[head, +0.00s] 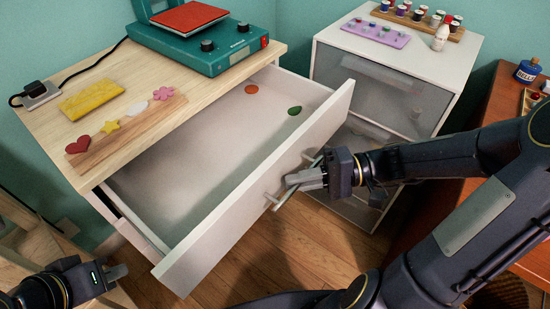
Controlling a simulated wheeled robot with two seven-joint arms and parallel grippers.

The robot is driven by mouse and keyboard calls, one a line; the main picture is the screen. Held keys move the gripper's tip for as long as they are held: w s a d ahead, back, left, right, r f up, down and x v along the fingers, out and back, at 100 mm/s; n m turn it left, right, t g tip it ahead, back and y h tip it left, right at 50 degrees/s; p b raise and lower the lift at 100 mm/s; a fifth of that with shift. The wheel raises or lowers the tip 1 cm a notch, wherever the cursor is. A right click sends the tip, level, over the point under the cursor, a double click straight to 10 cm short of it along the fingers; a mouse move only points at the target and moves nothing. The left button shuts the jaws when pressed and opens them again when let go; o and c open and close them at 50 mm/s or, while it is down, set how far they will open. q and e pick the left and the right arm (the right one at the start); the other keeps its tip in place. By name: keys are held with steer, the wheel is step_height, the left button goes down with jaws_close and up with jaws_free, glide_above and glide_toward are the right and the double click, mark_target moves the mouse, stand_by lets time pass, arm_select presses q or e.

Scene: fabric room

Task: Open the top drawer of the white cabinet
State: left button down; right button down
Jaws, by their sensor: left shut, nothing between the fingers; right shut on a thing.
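The white cabinet (110,213) has a light wood top, and its top drawer (225,224) is pulled well out. The drawer is nearly empty, with an orange piece (251,89) and a green piece (294,110) near its back right. My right gripper (292,182) is shut on the metal bar handle (275,201) on the drawer's front. The fingers hide the middle of the handle. My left gripper (120,271) is shut and empty at the lower left, apart from the cabinet.
A teal press (205,42) and a board (125,134) with small shapes sit on the wood top. A second white unit (440,62) with grey drawers stands behind right. A brown desk (490,110) is at far right. Wood floor (300,250) shows before the drawer.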

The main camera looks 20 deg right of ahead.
steer(key=shift+s+d+p, duration=0.2)
steer(key=shift+s+d, duration=0.4)
steer(key=shift+s, duration=0.2)
steer(key=shift+s+d+p, duration=0.2)
steer(key=shift+s+d, duration=0.35)
steer(key=shift+s, duration=0.25)
steer(key=c, duration=1.5)
jaws_free()
steer(key=shift+r, duration=0.1)
